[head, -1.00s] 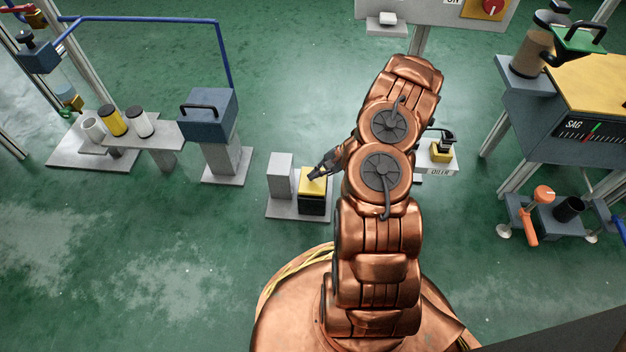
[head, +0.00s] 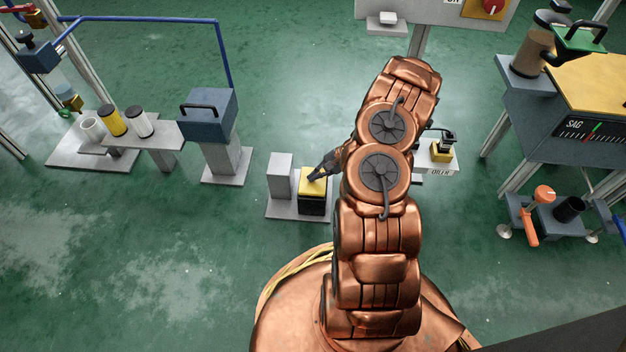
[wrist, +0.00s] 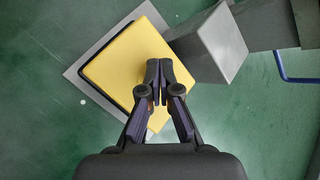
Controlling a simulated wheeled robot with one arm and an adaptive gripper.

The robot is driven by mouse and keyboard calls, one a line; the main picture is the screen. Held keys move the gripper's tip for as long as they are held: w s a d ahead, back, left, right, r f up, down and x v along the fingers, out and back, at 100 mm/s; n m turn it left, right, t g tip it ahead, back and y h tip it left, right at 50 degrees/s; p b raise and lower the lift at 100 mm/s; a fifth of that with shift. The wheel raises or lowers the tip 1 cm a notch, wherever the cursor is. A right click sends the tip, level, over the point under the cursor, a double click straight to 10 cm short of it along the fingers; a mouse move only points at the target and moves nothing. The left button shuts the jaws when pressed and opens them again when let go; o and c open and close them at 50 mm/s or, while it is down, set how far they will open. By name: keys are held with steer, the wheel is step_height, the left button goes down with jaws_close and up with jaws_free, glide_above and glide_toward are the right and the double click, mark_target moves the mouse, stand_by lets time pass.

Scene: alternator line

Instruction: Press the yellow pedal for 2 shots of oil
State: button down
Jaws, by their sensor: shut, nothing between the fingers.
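The yellow pedal (head: 313,187) tops a dark block on a grey base plate (head: 282,208) on the floor, left of my arm in the head view. It fills much of the upper middle of the wrist view (wrist: 122,66). My gripper (head: 313,177) is shut and empty, with its fingertips over the yellow top. In the wrist view the closed fingertips (wrist: 159,64) lie over the pedal's right part. I cannot tell whether they touch it. A small unit labelled OILER (head: 440,157) stands right of my arm, partly hidden by it.
A grey block (head: 281,175) stands on the same plate beside the pedal, and also shows in the wrist view (wrist: 222,42). A blue-grey box on a post (head: 208,115) stands further left. A gauge bench (head: 560,140) is at the right. Green floor is open in front.

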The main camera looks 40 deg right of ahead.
steer(key=shift+f, duration=0.6)
stand_by(0.6)
steer(key=shift+r, duration=0.1)
steer(key=shift+r+p, duration=0.55)
steer(key=shift+r, duration=0.6)
steer(key=shift+r+p, duration=1.55)
steer(key=shift+r, duration=0.95)
